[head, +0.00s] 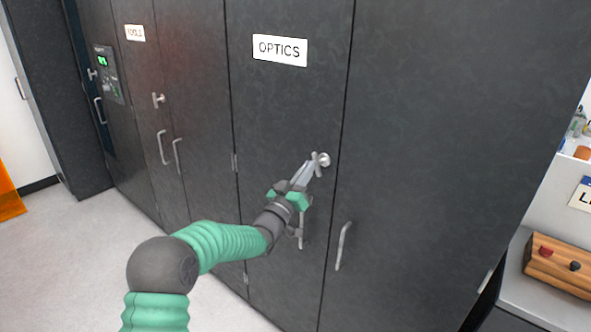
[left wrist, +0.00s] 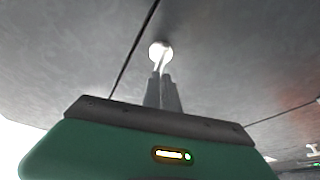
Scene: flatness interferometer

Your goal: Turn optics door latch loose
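The optics door (head: 285,120) is a dark grey cabinet door with a white OPTICS label (head: 279,50), and it looks closed. Its latch (head: 323,159) is a small silver T-shaped knob near the door's right edge. My left gripper (head: 311,168) reaches up to the latch, its fingertips at the latch handle. In the left wrist view the fingers (left wrist: 162,92) are close together and meet the bright latch (left wrist: 160,50). Whether the fingers clamp the handle or only touch it is hard to see. My right gripper is in neither view.
A door handle (head: 343,246) is on the panel right of the optics door; another handle is partly behind my gripper. The tools cabinet (head: 190,90) stands left with its own latch (head: 158,99). A counter with a wooden block (head: 560,264) is at right. Open floor (head: 60,240) lies left.

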